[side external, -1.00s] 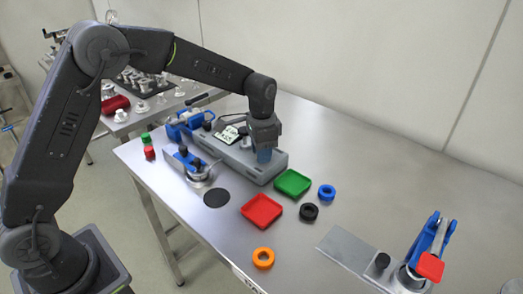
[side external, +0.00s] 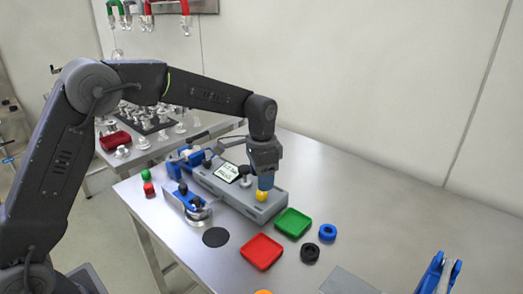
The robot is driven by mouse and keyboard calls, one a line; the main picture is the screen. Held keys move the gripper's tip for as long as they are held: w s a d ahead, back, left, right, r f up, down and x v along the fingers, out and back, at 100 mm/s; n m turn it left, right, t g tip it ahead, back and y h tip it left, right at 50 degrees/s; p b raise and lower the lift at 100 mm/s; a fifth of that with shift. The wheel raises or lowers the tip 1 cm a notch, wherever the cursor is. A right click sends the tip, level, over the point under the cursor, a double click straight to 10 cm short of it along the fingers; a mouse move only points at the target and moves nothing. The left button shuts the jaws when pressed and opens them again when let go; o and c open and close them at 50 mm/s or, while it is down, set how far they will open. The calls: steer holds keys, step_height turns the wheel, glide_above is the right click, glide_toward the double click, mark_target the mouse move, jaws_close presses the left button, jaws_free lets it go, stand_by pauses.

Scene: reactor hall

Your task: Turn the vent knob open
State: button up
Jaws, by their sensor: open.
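A long grey device (side external: 222,189) with a small display (side external: 226,172) lies on the metal table. A yellow knob-like part (side external: 262,196) is on its right end, and a black knob (side external: 244,170) stands on a light round base left of it. I cannot tell from any label which one is the vent knob. The gap between fingertips and yellow part is too small to judge.
A green tray (side external: 293,222), a red tray (side external: 261,252), a blue ring (side external: 327,232) and a black ring (side external: 310,253) lie right and in front. A blue-and-metal clamp fixture (side external: 190,205) stands left of the device. The table's right back area is clear.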

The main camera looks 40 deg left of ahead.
step_height(320, 180, up, 9)
steer(key=shift+r, duration=0.2)
stand_by(0.3)
steer(key=s+a+r+n+t, duration=0.1)
steer(key=s+r+n, duration=0.1)
steer(key=s+r, duration=0.4)
steer(key=s+a+f+n+t, duration=0.1)
steer(key=s+f+n+t, duration=0.1)
steer(key=s, duration=0.9)
steer(key=s+a+f+n+t, duration=0.1)
steer(key=s+f+n+t, duration=0.1)
steer(key=s, duration=0.9)
steer(key=shift+s+f+t, duration=0.3)
steer(key=shift+s+f, duration=0.05)
steer(key=shift+f, duration=0.5)
